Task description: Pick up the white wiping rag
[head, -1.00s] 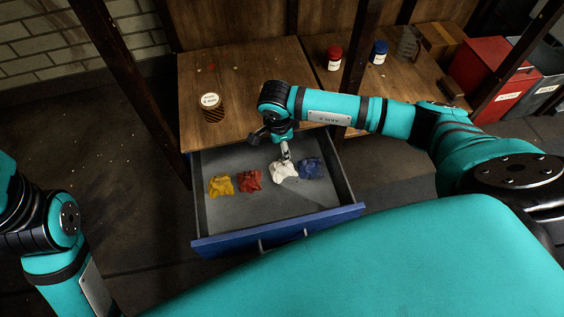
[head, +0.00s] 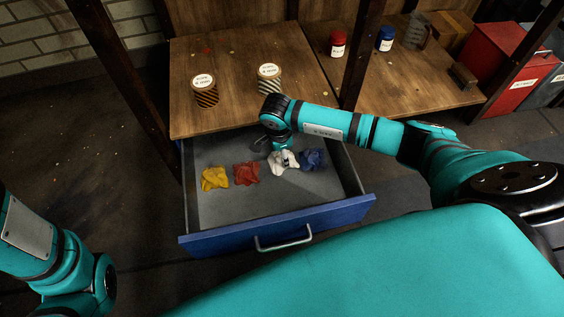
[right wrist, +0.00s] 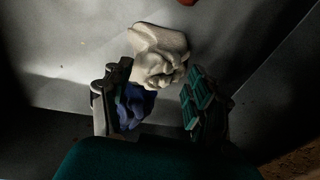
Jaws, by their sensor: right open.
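The white rag (head: 278,165) lies crumpled in the open blue drawer (head: 262,200), between the red rag (head: 246,174) and the blue rag (head: 314,158). My right gripper (head: 285,157) is low over the white rag and covers part of it. In the right wrist view the gripper (right wrist: 160,90) has its two fingers apart. The white rag (right wrist: 158,55) shows at and beyond the fingertips, and the blue rag (right wrist: 135,105) shows by the left finger. I cannot tell whether the fingers touch the white rag. My left gripper is out of view.
A yellow rag (head: 214,178) lies at the drawer's left. Two striped tins (head: 205,96) (head: 269,86) stand on the wooden top above the drawer. A red-lidded jar (head: 337,45) and a blue-lidded jar (head: 385,40) stand farther right. The drawer's front floor is bare.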

